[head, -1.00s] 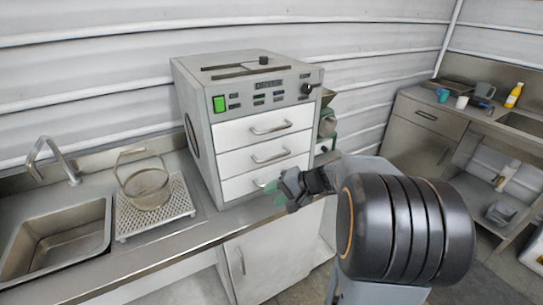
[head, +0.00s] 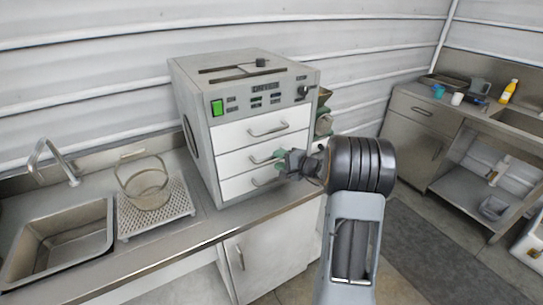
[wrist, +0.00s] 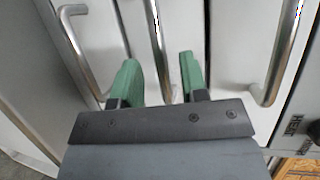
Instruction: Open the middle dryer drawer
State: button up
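The dryer (head: 205,88) is a grey cabinet on the counter with three white drawers, all closed. The middle drawer (head: 236,162) has a curved metal handle (head: 258,161), its right end partly hidden by my gripper (head: 281,156). In the wrist view, my gripper (wrist: 159,78) is open, its two green fingers on either side of the middle handle (wrist: 157,38). The fingers look apart from the bar, and I cannot tell whether either touches it. The top drawer's handle (wrist: 281,58) lies to the right there, the bottom drawer's handle (wrist: 76,38) to the left.
A wire basket (head: 146,186) stands on a perforated tray (head: 156,211) left of the dryer, beside a sink (head: 62,240). Counter edge (head: 190,254) runs below the drawers. A side bench (head: 424,112) with cups and a yellow bottle (head: 509,91) is at the right.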

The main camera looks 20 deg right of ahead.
aim_at(272, 158)
jog(key=shift+p+x, duration=0.35)
jog(key=shift+x, duration=1.45)
jog(key=shift+c, duration=0.5)
grip_shut()
